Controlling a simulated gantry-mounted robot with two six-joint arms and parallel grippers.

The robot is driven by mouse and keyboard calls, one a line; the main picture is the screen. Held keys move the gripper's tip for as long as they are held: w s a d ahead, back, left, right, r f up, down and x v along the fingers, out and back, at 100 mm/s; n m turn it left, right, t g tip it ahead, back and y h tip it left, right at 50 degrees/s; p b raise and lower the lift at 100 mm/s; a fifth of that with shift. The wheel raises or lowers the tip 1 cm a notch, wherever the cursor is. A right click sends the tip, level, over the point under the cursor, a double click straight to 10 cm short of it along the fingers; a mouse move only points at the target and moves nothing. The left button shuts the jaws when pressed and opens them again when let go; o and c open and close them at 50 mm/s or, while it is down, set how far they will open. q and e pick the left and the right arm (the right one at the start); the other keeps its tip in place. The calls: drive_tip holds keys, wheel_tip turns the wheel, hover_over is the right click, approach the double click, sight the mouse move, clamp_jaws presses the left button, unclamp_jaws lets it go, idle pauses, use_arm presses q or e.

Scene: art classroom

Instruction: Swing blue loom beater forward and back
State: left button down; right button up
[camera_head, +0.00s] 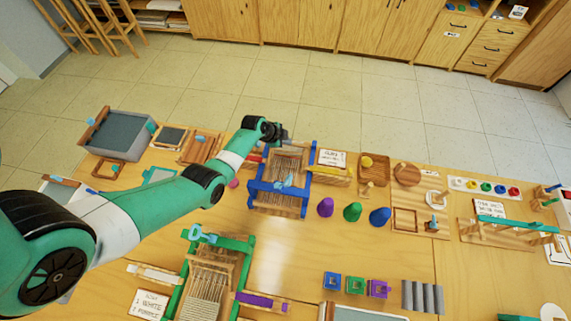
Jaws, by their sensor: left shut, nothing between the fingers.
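The blue loom (291,205) stands near the middle of the table, with blue side posts and a blue crossbar across its front part. Pale warp threads run along it. A light blue handle piece (283,181) shows at the middle of the blue bar; I take it for part of the beater. My left arm reaches in from the left, and my left gripper (283,134) is at the far end of the loom, above its back edge. It is shut and holds nothing. Whether its tips touch the loom is unclear. My right gripper is not in view.
A green loom (216,244) stands in front. A sign (331,158) lies behind. The wood between the looms and the front small boxes is clear.

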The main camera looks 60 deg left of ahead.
use_arm(q)
drive_tip(key=shift+w+a+f+b, duration=0.35)
drive_tip(key=shift+a+b, duration=0.1)
drive_tip(key=shift+a, duration=0.1)
drive_tip(key=shift+r, duration=0.1)
drive_tip(key=shift+r, duration=0.1)
